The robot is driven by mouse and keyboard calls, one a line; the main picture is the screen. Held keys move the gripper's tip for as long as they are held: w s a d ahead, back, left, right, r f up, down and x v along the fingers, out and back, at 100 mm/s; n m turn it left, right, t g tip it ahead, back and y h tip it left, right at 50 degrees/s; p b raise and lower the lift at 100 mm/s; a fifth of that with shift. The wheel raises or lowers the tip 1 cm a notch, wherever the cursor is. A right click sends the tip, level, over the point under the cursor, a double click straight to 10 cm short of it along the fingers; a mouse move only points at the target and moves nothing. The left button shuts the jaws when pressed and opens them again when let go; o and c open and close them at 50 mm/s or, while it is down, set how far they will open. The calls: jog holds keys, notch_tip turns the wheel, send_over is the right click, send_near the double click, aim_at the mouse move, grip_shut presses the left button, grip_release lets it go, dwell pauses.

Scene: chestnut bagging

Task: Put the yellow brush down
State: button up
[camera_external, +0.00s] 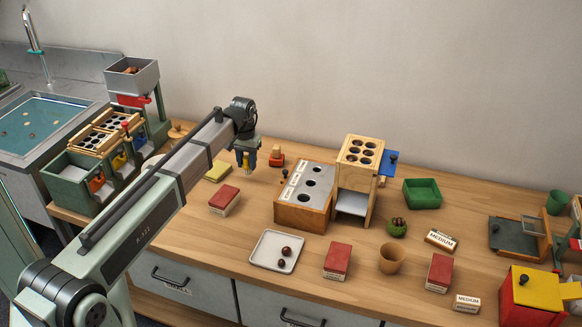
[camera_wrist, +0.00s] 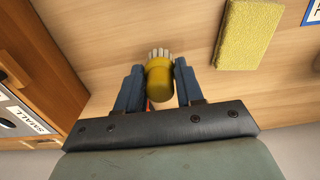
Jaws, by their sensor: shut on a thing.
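The yellow brush (camera_wrist: 159,78) is between the two blue fingers of my gripper (camera_wrist: 160,88), its pale bristles pointing away from the wrist. My gripper is shut on it. In the external view my gripper (camera_external: 246,158) points down over the back part of the table, between the yellow sponge and the small red-orange item. Only a small yellow part of the brush (camera_external: 246,163) shows there between the fingers. I cannot tell whether the bristles touch the wood or hang just above it.
The yellow sponge (camera_external: 218,171) lies left of my gripper; it also shows in the wrist view (camera_wrist: 248,32). A red-orange item (camera_external: 277,158) stands close on the right. The wooden sorting box (camera_external: 302,212) is front right. Bare table (camera_external: 250,190) lies between.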

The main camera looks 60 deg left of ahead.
aim_at(246, 170)
jog(key=shift+f, duration=1.75)
jog(key=o, duration=1)
jog(key=shift+f, duration=0.15)
jog(key=shift+o, duration=0.2)
notch_tip(246, 170, up, 12)
jog(key=shift+r, duration=0.2)
jog(key=shift+o, duration=0.5)
